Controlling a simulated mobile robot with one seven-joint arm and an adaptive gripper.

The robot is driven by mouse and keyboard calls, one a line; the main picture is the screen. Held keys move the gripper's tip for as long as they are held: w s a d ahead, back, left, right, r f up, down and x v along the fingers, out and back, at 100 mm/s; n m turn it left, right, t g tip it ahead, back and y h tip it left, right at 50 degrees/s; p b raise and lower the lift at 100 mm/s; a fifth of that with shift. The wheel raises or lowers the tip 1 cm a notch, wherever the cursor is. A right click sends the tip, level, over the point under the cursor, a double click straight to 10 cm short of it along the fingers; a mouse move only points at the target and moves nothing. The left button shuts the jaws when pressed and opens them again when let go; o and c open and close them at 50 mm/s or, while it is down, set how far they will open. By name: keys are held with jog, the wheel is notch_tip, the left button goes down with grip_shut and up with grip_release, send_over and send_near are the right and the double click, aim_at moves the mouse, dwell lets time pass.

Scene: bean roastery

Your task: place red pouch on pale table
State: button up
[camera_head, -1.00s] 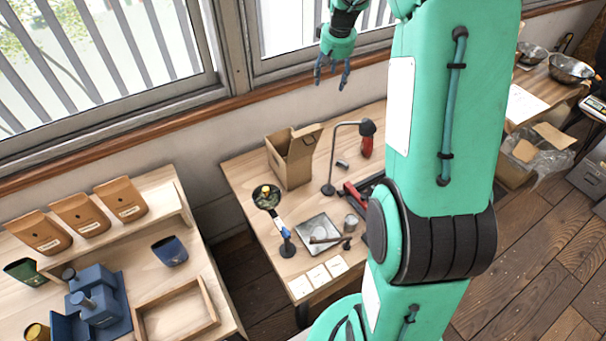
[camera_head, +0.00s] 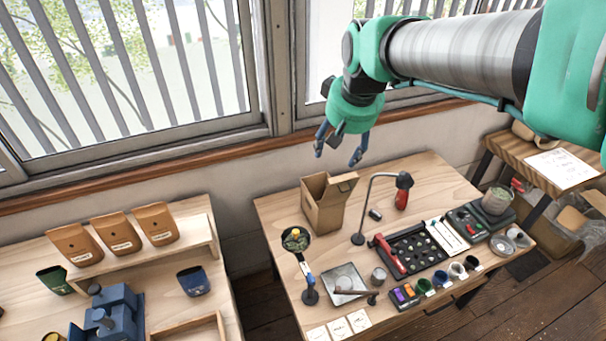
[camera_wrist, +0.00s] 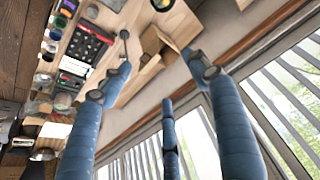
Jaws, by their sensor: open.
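A small red object (camera_head: 402,199) stands below the lamp head on the pale wooden table (camera_head: 285,225). It is partly covered by the lamp, and I cannot tell whether it is the red pouch. No other clear red pouch shows. My gripper (camera_head: 338,152) hangs in the air in front of the window wall, above and behind the open cardboard box, touching nothing. Its blue fingers are spread, open and empty. In the wrist view the gripper (camera_wrist: 158,62) is also open, with the tabletop beyond it.
The open cardboard box (camera_head: 325,210), a bent lamp (camera_head: 362,205) and a black tray (camera_head: 410,252) stand on this table. A second pale bench (camera_head: 185,310) at left holds brown pouches (camera_head: 117,232), a blue pouch (camera_head: 193,281) and a green pouch (camera_head: 53,280).

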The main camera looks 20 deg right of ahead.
jog(key=s+a+f, duration=0.1)
jog(key=s+a, duration=0.2)
jog(key=s, duration=0.3)
jog(key=s+a+f, duration=0.1)
jog(key=s+a, duration=0.2)
jog(key=s, duration=0.3)
jog(key=s+a+f+n+t, duration=0.1)
jog(key=s+a, duration=0.2)
jog(key=s, duration=0.3)
jog(key=shift+s+a+y, duration=0.2)
jog(key=shift+s+y, duration=0.15)
jog(key=shift+y, duration=0.05)
jog(key=shift+f, duration=0.15)
notch_tip(320, 180, down, 8)
jog(key=b, duration=0.8)
